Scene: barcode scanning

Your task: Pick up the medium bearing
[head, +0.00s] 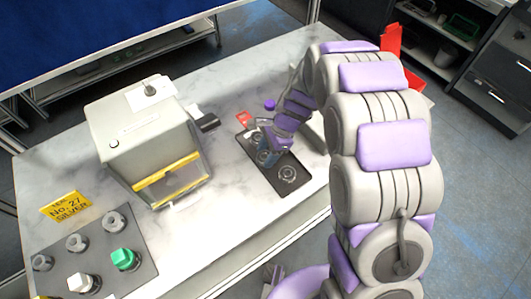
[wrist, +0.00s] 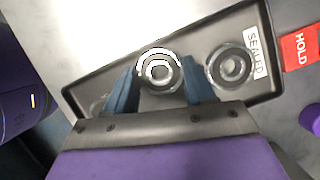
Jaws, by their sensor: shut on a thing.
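A dark tray (wrist: 272,84) holds three round metal bearings in a row and has a white label reading SEALED at one end. My gripper (wrist: 158,88) has its two blue fingers on either side of the middle bearing (wrist: 160,70), shut on it. That bearing is at or just above the tray; I cannot tell which. Another bearing (wrist: 232,66) lies to the right, beside the SEALED label. A third (wrist: 98,104) is mostly hidden behind the left finger; in the head view it shows clearly (head: 287,174) at the tray's near end.
A red HOLD card (wrist: 300,48) and a purple knob-like thing (head: 269,104) are near the tray. A boxy beige machine (head: 140,140) stands to the left. A dark mat (head: 140,262) with several pieces and a yellow sign (head: 66,207) are at front left.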

